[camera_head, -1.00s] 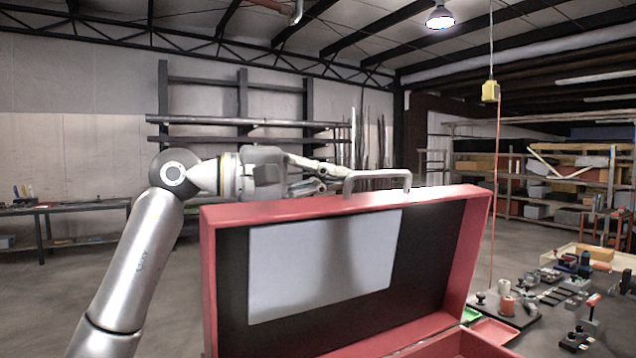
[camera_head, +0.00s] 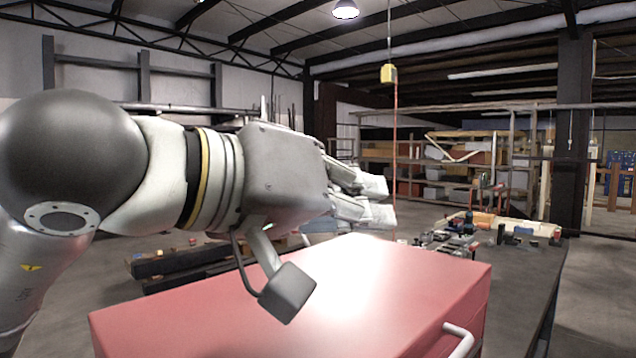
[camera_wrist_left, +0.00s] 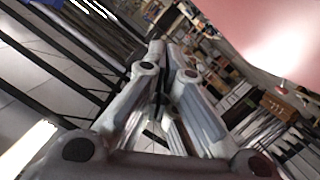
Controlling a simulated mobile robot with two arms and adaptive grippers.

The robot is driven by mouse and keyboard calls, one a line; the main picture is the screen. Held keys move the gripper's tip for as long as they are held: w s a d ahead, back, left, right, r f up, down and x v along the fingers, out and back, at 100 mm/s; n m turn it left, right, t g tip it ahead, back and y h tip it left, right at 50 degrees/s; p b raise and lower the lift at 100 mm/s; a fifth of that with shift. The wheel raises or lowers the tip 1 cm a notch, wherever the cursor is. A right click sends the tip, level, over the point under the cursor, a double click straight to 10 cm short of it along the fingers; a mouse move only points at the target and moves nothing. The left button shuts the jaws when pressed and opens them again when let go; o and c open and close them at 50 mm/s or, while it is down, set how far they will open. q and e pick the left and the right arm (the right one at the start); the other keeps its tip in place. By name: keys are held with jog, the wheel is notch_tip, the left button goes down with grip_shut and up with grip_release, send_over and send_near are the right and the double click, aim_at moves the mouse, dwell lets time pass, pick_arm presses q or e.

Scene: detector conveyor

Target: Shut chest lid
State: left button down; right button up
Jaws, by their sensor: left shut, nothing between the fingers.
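The red chest (camera_head: 420,300) is in the lower middle of the head view, with its lid (camera_head: 350,270) down flat on top. The chest's handle (camera_head: 459,340) shows at the near right side. My left gripper (camera_head: 378,200) is above the far edge of the lid, pointing right; its fingers are together and hold nothing. In the left wrist view my left gripper's fingers (camera_wrist_left: 155,60) meet, and the red surface of the chest (camera_wrist_left: 240,25) fills the upper right. I cannot tell whether the gripper touches the lid. My right gripper is not in view.
A dark workbench (camera_head: 540,270) extends to the right of the chest, with several small tools and parts (camera_head: 460,228) at its far end. Shelves (camera_head: 450,165) stand behind. A yellow hanging control box (camera_head: 388,73) hangs on a cable beyond the bench.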

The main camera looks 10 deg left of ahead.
pick_arm(q)
jog(key=s+d+f+m+b, duration=0.1)
jog(key=f+b, duration=0.1)
jog(key=f, duration=0.1)
jog(key=s+d+f+m+b, duration=0.1)
jog(key=f+b, duration=0.1)
jog(key=f, duration=0.1)
jog(key=s+d+f+m+y+b, duration=0.1)
jog(key=d+f+b, duration=0.1)
jog(key=f, duration=0.1)
jog(key=shift+s+f+t, duration=0.1)
jog(key=shift+f+t, duration=0.2)
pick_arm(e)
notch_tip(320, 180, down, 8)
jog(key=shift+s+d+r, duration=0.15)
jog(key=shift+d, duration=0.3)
